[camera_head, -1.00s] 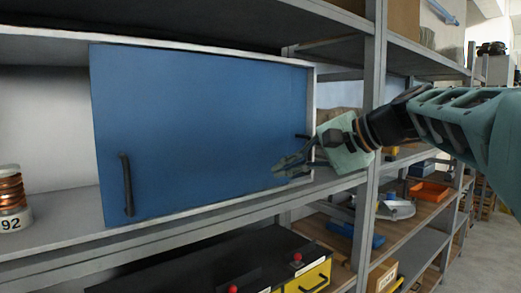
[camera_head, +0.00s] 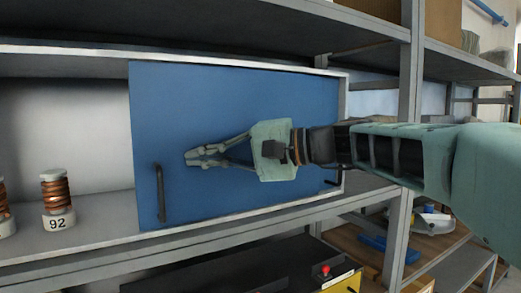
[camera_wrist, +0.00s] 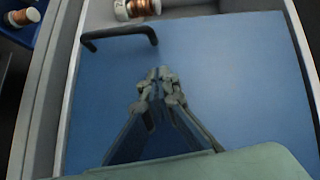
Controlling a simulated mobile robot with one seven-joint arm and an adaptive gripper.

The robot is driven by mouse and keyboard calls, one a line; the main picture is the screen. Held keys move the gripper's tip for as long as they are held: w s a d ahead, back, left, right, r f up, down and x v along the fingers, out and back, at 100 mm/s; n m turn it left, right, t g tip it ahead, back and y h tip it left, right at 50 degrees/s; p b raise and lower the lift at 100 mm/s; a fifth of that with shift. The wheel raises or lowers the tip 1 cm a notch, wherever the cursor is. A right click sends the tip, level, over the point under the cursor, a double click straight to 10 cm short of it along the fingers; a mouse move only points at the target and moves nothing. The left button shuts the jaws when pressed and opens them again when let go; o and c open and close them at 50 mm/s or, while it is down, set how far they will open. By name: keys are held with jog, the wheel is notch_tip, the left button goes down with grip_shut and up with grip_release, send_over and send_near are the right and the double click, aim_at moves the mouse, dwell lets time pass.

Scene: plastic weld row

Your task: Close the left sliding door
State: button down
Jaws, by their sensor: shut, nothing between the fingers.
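A blue sliding door panel (camera_head: 235,95) covers the middle and right of the cabinet; the left part of the cabinet stands open. A black bar handle (camera_head: 160,193) is upright near the panel's left edge. A second dark handle (camera_head: 333,180) shows at its right edge, partly behind my arm. I cannot tell whether one or two panels overlap here. My gripper (camera_head: 188,157) is shut and empty in front of the panel, to the right of the left handle and a little above its middle. In the wrist view my fingertips (camera_wrist: 160,75) are close to the handle (camera_wrist: 120,35), apart from it.
A copper coil marked 92 (camera_head: 56,200) stands in the open left part, with another coil (camera_head: 4,208) at the picture's edge. A grey shelf post (camera_head: 408,110) rises beside my arm. A shelf runs above the cabinet. The space before the door is free.

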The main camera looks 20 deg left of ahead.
jog(key=shift+s+a+f, duration=0.2)
jog(key=shift+s+a, duration=0.5)
jog(key=shift+s, duration=0.05)
jog(key=shift+s+a+f, duration=0.2)
jog(key=shift+s+a, duration=0.5)
jog(key=shift+s, duration=0.05)
jog(key=shift+a, duration=0.1)
